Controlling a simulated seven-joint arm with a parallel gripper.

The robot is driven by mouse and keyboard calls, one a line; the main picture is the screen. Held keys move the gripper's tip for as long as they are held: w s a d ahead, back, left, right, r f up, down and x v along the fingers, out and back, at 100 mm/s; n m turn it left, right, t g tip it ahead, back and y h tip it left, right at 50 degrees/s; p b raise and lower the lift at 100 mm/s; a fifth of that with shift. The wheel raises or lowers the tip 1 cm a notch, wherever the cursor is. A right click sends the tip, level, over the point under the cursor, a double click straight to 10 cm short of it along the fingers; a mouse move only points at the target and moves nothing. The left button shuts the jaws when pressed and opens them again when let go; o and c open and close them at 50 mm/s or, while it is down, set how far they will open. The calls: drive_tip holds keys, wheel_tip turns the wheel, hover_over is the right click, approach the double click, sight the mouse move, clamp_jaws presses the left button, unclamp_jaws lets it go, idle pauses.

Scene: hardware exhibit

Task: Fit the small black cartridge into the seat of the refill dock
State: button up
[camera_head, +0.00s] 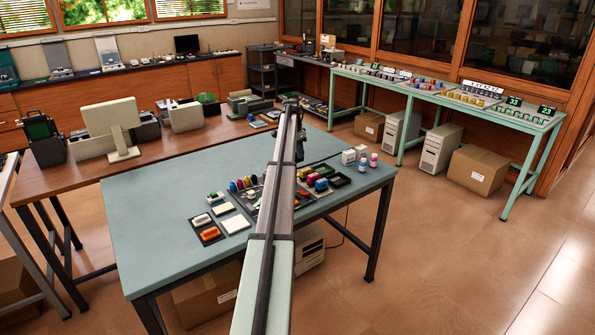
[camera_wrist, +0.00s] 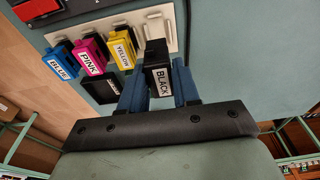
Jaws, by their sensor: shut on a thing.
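In the wrist view my gripper (camera_wrist: 159,85) has its two blue fingers on either side of the small black cartridge (camera_wrist: 157,60). The cartridge has a white label reading BLACK. The refill dock (camera_wrist: 112,24) is a pale plate beyond it, holding a blue cartridge (camera_wrist: 60,63), a pink cartridge (camera_wrist: 92,55) and a yellow cartridge (camera_wrist: 123,47) in a row. A bare pale seat (camera_wrist: 155,24) stands at the row's right end, directly beyond the black cartridge. The cartridge overlaps its near edge; I cannot tell whether they touch. In the head view my arm hides the gripper and cartridge.
In the head view the teal table (camera_head: 150,215) carries small trays (camera_head: 235,224) left of my arm and bottles (camera_head: 373,160) at right. Its left part is clear.

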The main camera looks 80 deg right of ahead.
drive_tip(key=w+a, duration=0.2)
drive_tip(key=a, duration=0.3)
drive_tip(key=w+a+r, duration=0.1)
drive_tip(key=w+a, duration=0.2)
drive_tip(key=a, duration=0.2)
drive_tip(key=w+a, duration=0.2)
drive_tip(key=a, duration=0.3)
drive_tip(key=shift+w+r, duration=0.15)
drive_tip(key=shift+w, duration=0.2)
drive_tip(key=shift+d+f, duration=0.1)
drive_tip(key=shift+f, duration=3)
drive_tip(key=shift+f, duration=0.6)
drive_tip(key=o, duration=1)
drive_tip(key=shift+c, duration=0.2)
drive_tip(key=shift+o, duration=0.4)
drive_tip(key=o, duration=0.3)
drive_tip(key=shift+r, duration=0.2)
drive_tip(key=shift+r, duration=3.6)
